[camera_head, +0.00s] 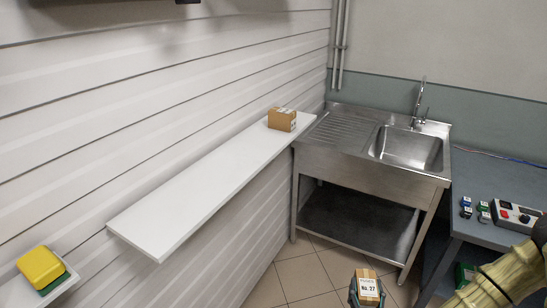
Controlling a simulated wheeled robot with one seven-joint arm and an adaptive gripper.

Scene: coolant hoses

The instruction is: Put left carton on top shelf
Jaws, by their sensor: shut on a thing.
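A small brown carton (368,286) with a white label reading "No. 27" is at the bottom edge of the head view. My gripper (367,297) is shut on it, with a dark finger on either side. The lower part of the gripper is cut off by the frame. A white wall shelf (200,192) runs along the left wall, and the held carton is to the right of it, apart from it. Another brown carton (282,120) stands on the shelf's far end. Which shelf is the top one I cannot tell.
A lower-left white ledge (20,290) holds a yellow block (41,267) on a green one. A steel sink (408,148) stands at the back. A grey bench (490,174) with a control box (515,216) is at right. Most of the long shelf is bare.

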